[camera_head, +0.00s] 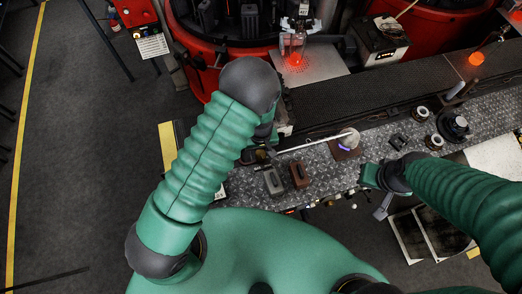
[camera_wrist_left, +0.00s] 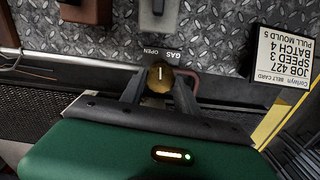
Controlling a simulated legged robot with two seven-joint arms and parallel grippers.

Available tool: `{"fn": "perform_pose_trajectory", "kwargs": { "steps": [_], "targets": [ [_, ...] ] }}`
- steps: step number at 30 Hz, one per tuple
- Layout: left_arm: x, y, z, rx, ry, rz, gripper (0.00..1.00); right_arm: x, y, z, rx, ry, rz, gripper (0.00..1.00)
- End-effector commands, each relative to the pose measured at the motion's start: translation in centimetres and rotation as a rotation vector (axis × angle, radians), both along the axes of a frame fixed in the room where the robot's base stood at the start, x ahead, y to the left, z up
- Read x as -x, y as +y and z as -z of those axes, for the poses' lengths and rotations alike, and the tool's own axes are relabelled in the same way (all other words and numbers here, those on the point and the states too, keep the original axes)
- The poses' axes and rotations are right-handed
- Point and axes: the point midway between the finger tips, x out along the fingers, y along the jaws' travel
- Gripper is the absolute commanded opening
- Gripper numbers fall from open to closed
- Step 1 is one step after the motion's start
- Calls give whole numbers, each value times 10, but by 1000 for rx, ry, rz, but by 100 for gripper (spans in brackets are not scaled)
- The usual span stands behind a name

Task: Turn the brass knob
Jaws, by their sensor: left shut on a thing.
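The brass knob (camera_wrist_left: 160,74) shows in the left wrist view on the front of the bench, beside lettering that reads GAS and OPEN upside down. A pale line marks its face, running roughly up and down in the picture. My left gripper (camera_wrist_left: 159,88) has its two dark fingers on either side of the knob and is shut on it. In the head view the knob is hidden by my left arm, and the fingertips are hard to make out. My right gripper (camera_head: 381,206) is by the bench's front edge, with its jaws unclear.
The diamond-plate bench (camera_head: 325,178) carries a brown block (camera_head: 299,174), a grey block (camera_head: 273,182) and a rod with a round end (camera_head: 349,138). A belt card (camera_wrist_left: 282,64) stands right of the knob. Glowing glass (camera_head: 295,58) is at the red machine behind.

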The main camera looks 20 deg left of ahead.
Motion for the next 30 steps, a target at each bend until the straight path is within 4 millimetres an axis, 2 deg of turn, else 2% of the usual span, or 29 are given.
{"fn": "perform_pose_trajectory", "kwargs": {
  "steps": [17, 18, 22, 30],
  "targets": [
    [3, -3, 1, 4, 7, -35, 0, 0, 0, 0, 0, 0, 0, 0],
    [3, -3, 1, 4, 7, -35, 41, 0, 0, 0, 0, 0, 0, 0],
    [2, -2, 1, 4, 5, -35, 58, 0, 0, 0, 0, 0, 0, 0],
    [0, -2, 0, 2, 2, -35, 59, 0, 0, 0, 0, 0, 0, 0]
  ]
}}
